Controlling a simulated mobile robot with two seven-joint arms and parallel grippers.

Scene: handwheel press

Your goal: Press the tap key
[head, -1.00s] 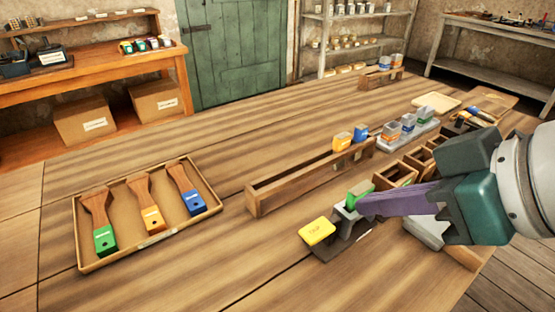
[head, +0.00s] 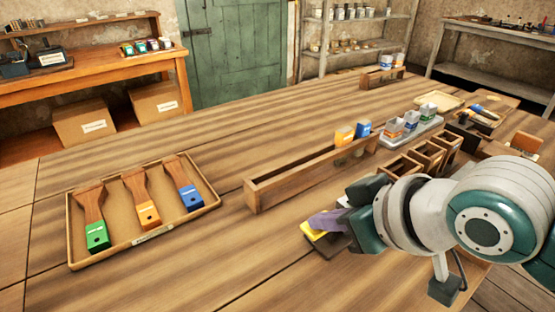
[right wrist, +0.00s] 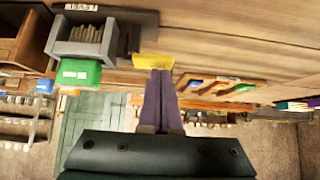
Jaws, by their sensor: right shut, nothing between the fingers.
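The yellow tap key (head: 311,229) sits on a dark base at the front middle of the table, partly covered by my right gripper in the head view. It also shows as a yellow strip in the right wrist view (right wrist: 153,62), just beyond the fingertips. My right gripper (head: 314,221) has its purple fingers together with nothing between them. Its tips are at the key, overlapping it in the head view; I cannot tell whether they touch it. My left gripper is not in view.
A grey holder (right wrist: 84,48) with a green block (right wrist: 78,73) stands beside the key. A long wooden trough (head: 300,180) lies behind. A tray (head: 150,240) with three wooden-handled, coloured tools lies left. The table between tray and key is clear.

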